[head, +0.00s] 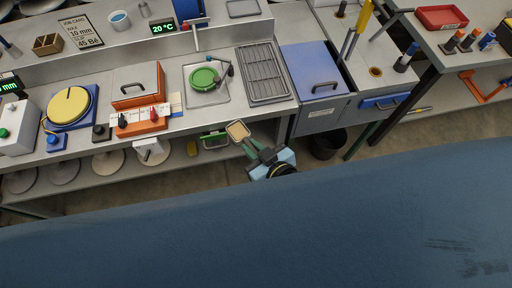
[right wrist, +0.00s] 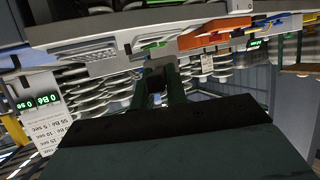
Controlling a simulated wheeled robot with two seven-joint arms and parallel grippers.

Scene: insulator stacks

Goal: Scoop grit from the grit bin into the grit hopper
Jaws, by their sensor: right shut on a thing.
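My right gripper (head: 252,150) is below the front edge of the workbench in the head view, its green fingers pointing up and left. It is shut on a small scoop (head: 238,130) with a tan, square-looking pan at the fingertips. Whether the tan is grit cannot be told. In the right wrist view the dark fingers (right wrist: 162,82) are close together, and what they hold is mostly hidden. I cannot tell for sure which container is the grit bin or the grit hopper. My left gripper is not in view.
The workbench holds a slotted metal tray (head: 263,72), a green round lid (head: 203,78), an orange box (head: 138,84) and a yellow disc (head: 69,105). A blue-lidded bin (head: 312,70) stands right. A black bucket (head: 327,143) is on the floor. Open floor lies before the bench.

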